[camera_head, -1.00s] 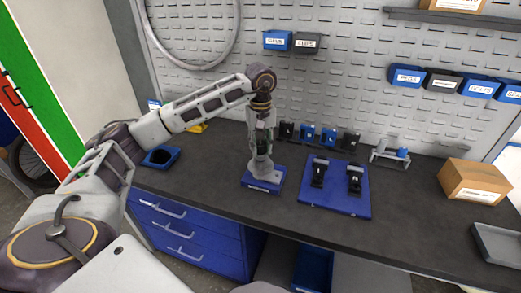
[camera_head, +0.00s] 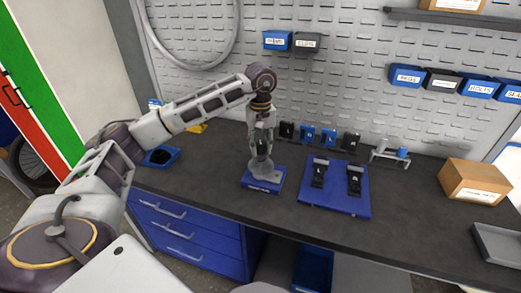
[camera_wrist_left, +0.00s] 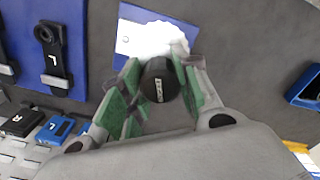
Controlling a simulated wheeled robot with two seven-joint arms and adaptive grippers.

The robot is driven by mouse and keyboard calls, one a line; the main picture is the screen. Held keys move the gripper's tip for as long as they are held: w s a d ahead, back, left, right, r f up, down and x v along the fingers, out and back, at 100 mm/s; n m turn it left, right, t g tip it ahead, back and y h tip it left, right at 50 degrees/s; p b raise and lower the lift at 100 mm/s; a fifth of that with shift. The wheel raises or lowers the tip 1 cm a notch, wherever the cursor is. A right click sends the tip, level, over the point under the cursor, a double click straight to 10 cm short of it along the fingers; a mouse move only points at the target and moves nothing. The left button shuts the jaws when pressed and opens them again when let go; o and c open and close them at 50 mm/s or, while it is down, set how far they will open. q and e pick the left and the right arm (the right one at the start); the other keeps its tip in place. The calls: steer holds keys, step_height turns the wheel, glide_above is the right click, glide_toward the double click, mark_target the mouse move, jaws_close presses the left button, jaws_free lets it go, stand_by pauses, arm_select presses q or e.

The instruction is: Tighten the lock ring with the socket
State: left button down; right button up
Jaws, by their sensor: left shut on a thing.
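My left gripper (camera_head: 262,152) points down over a small blue stand (camera_head: 262,187) on the bench, with a pale grey fixture (camera_head: 262,173) on it. In the left wrist view its green-padded fingers are closed around a black round socket (camera_wrist_left: 158,84) with a small pale label on its end. The socket hides what lies beneath it, so I cannot tell whether it touches the lock ring, which I cannot make out. The stand (camera_wrist_left: 126,44) and its pale fixture (camera_wrist_left: 160,36) show just beyond the socket. My right gripper is not in view.
A blue board (camera_head: 335,203) with two black crank-like tools lies right of the stand. Small black and blue blocks stand behind. A blue tray (camera_head: 161,158) is at left, a cardboard box (camera_head: 474,182) and grey tray (camera_head: 497,246) at right. The bench front is clear.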

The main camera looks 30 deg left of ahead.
arm_select(q)
steer(key=shift+s+f+m+b, duration=0.1)
steer(key=shift+f+m+b, duration=0.1)
steer(key=shift+m, duration=0.9)
steer(key=shift+f+m+b, duration=0.1)
steer(key=shift+m+b, duration=0.05)
steer(key=shift+m, duration=2.15)
steer(key=shift+m, duration=0.9)
steer(key=shift+r, duration=0.3)
steer(key=shift+r, duration=0.15)
steer(key=shift+r+p, duration=0.3)
steer(key=shift+r, duration=0.4)
